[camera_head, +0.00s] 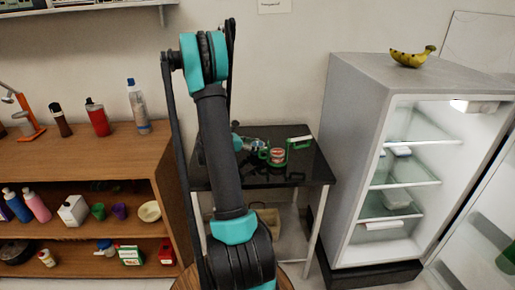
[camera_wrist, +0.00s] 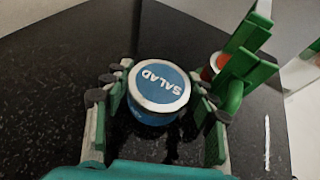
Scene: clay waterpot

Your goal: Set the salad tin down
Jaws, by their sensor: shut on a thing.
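The salad tin (camera_wrist: 160,85) is a short round blue tin with a pale rim and "SALAD" on its lid. It stands upright between the fingers of my gripper (camera_wrist: 157,98) in the wrist view, and the gripper is shut on it. It is over the black speckled table (camera_wrist: 60,60). I cannot tell whether its base touches the tabletop. In the head view my gripper (camera_head: 258,149) is low over the black table (camera_head: 308,173), and the salad tin is too small and hidden there to make out.
A green object (camera_wrist: 245,62) stands right of my gripper, with a red-and-white tin (camera_head: 277,156) near it. A wooden shelf (camera_head: 95,155) with bottles is left, and an open fridge (camera_head: 350,140) with bananas (camera_head: 411,57) on top is right. Bare tabletop lies left of the tin.

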